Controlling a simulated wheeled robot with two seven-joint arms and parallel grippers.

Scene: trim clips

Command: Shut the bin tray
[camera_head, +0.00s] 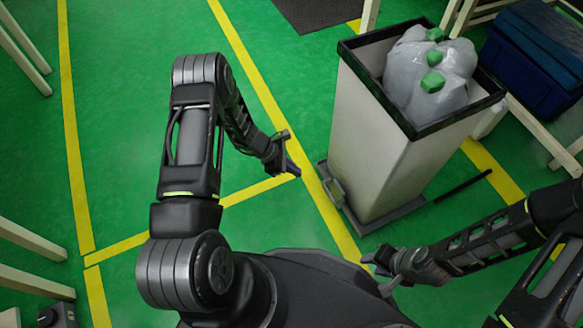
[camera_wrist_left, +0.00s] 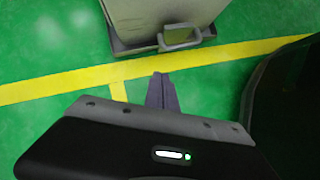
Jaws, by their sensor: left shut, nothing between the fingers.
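The tall pale grey bin (camera_head: 375,140) with a black rim stands on a low dark tray (camera_head: 385,217) at the right of the head view. A grey handle (camera_head: 335,191) sticks out from the tray's near left side. The tray's edge (camera_wrist_left: 122,46) and the handle (camera_wrist_left: 182,43) also show at the top of the left wrist view. My left gripper (camera_head: 294,168) is shut and empty, left of the handle and apart from it. Its closed fingers (camera_wrist_left: 162,90) point toward the tray. My right gripper (camera_head: 376,268) is near the front of the tray, touching nothing visible; its jaw opening is unclear.
A filled grey bag (camera_head: 412,75) with green blocks on it fills the bin's top. A dark bar (camera_head: 462,187) lies on the floor right of the tray. A blue crate (camera_head: 535,55) stands at the far right.

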